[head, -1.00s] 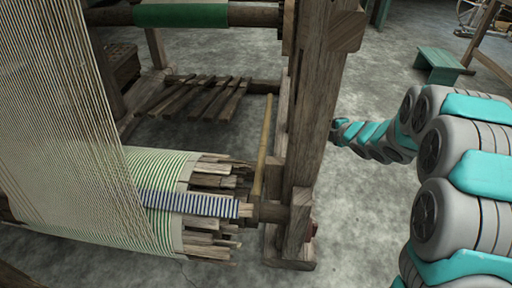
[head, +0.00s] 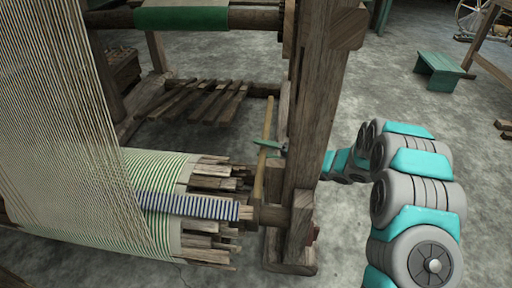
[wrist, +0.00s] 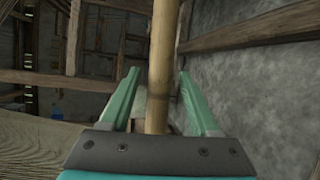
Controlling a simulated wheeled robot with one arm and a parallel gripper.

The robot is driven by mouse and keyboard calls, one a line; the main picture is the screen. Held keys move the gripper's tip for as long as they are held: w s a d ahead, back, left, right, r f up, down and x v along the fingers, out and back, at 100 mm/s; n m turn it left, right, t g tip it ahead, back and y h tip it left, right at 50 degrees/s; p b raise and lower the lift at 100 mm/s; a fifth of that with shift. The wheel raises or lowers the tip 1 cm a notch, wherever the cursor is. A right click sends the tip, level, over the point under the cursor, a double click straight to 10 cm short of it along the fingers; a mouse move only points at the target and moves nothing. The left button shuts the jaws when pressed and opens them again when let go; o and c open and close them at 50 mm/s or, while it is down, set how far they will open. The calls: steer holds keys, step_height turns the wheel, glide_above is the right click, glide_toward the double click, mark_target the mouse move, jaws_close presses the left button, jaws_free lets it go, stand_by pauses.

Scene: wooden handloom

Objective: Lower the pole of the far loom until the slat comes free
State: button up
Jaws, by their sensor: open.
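A thin light-brown pole (head: 261,168) stands steeply beside the loom's thick right post, its foot near the end of the cloth roll. My gripper (head: 268,145) reaches past the post to the pole, with its green fingers at about the pole's middle height. In the wrist view the pole (wrist: 162,50) runs between the two open fingers of my gripper (wrist: 158,74), with gaps on both sides. Several rough wooden slats (head: 215,184) stick out from the end of the cloth roll. I cannot tell which slat the pole bears on.
The loom's thick post (head: 313,115) stands close beside my gripper and hides part of my arm. The striped cloth (head: 155,180) and warp threads fill the left. Treadles (head: 205,98) lie behind. A green bench (head: 438,70) stands at the back right, with open floor before it.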

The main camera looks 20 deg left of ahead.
steer(key=shift+x, duration=1.4)
jaws_close()
stand_by(0.5)
